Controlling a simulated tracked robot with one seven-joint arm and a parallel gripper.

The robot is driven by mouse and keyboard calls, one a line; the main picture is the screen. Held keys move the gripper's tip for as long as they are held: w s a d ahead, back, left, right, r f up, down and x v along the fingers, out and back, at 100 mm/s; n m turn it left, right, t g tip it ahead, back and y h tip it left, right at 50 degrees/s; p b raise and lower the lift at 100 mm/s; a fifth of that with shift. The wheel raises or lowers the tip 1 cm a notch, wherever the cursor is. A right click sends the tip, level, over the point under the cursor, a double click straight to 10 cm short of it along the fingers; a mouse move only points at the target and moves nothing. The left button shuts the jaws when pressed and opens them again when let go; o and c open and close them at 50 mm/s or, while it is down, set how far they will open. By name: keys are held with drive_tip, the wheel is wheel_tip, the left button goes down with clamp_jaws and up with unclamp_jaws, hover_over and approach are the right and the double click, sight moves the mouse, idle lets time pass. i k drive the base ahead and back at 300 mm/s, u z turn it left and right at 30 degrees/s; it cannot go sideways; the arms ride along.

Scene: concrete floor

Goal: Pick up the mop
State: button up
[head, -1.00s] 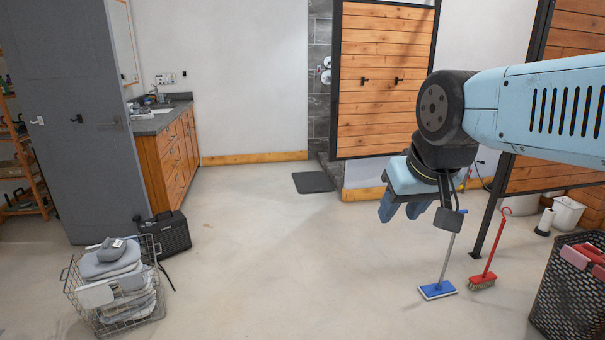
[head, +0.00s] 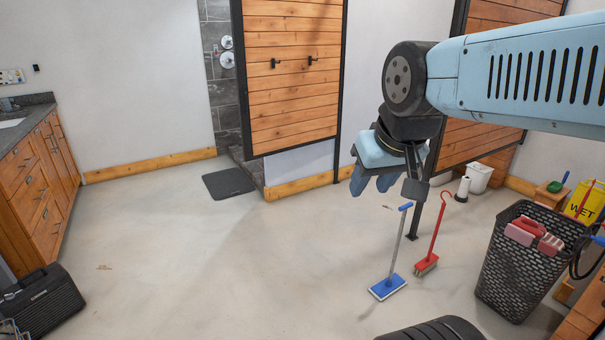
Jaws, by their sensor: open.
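The mop (head: 388,287) has a flat blue head on the floor and a thin grey handle with a blue top, leaning up to the right. It stands right of centre in the head view. A red brush (head: 427,262) with a hooked red handle stands just right of it. My gripper (head: 372,183) hangs from my blue arm above and left of the mop's handle top in the picture. Its two blue fingers point down, apart, with nothing between them. The gap in depth to the mop is hard to tell.
A black basket (head: 519,268) with red and pink things stands right of the mop. A black post (head: 420,212) rises behind the brush. A yellow wet-floor sign (head: 583,202) is at far right. A black box (head: 40,305) is at lower left. The floor left of the mop is clear.

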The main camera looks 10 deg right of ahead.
sight(388, 285)
drive_tip(key=z, duration=0.4)
drive_tip(key=i, duration=1.25)
drive_tip(key=z, duration=0.6)
drive_tip(key=i, duration=0.55)
drive_tip(key=z, duration=0.3)
